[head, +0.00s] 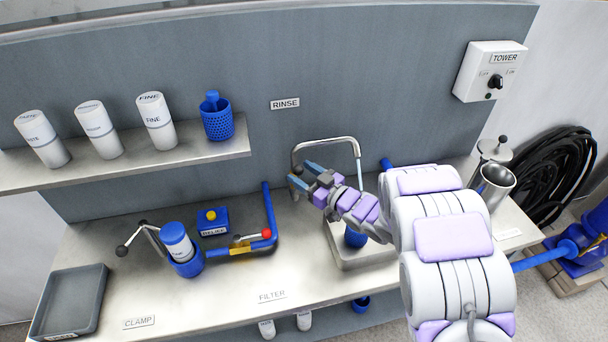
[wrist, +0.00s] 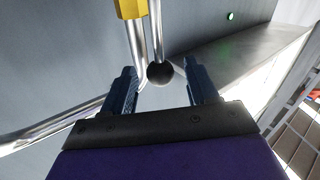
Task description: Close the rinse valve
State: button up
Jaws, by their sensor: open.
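The rinse faucet, a bent metal pipe (head: 325,140), stands against the back wall below the RINSE label (head: 285,104). A pale blue stream (head: 360,174) runs down from its spout toward the sink. In the wrist view, a yellow valve body (wrist: 130,9) shows at the top, with a metal lever and a black ball knob (wrist: 160,74). My gripper (head: 304,176) is open at the faucet's left leg. In the wrist view its fingers (wrist: 159,68) stand either side of the ball, with gaps showing. In the head view my gripper hides the valve lever.
A sink (head: 352,262) with a blue vessel (head: 355,238) is partly behind my arm. To the left are a blue pipe with a red-knobbed lever (head: 266,234), a RELIEF box (head: 213,222) and a clamp with a bottle (head: 178,242). A shelf (head: 120,167) holds bottles above.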

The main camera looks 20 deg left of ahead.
jog(key=shift+c, duration=0.4)
grip_shut()
